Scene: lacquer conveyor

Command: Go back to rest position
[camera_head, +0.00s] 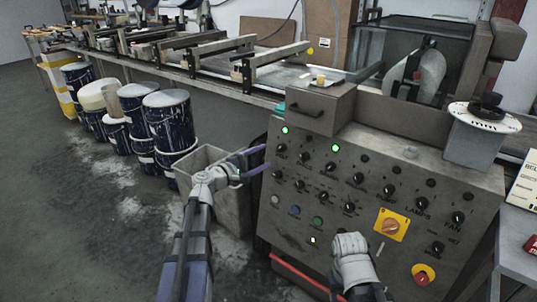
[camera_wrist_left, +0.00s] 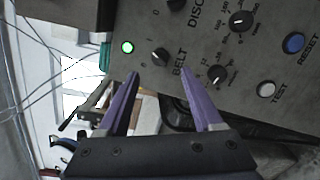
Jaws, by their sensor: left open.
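The control panel (camera_head: 375,195) stands at the right of the head view, with several knobs, buttons and lit green lamps. My left gripper (camera_head: 262,161) is at the panel's left edge, its purple fingers apart. In the left wrist view, my left gripper (camera_wrist_left: 160,74) is open and empty, and the BELT knob (camera_wrist_left: 160,57) shows just past and between its fingertips. Whether they touch the panel I cannot tell. My right arm's pale wrist (camera_head: 354,262) is low in front of the panel; its finger opening cannot be made out.
A grey bin (camera_head: 225,200) stands left of the panel, close under my left arm. Several dark blue drums (camera_head: 170,120) line the floor beside the conveyor (camera_head: 225,80). A grey table (camera_head: 518,240) is at the right edge. Open floor lies at the left.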

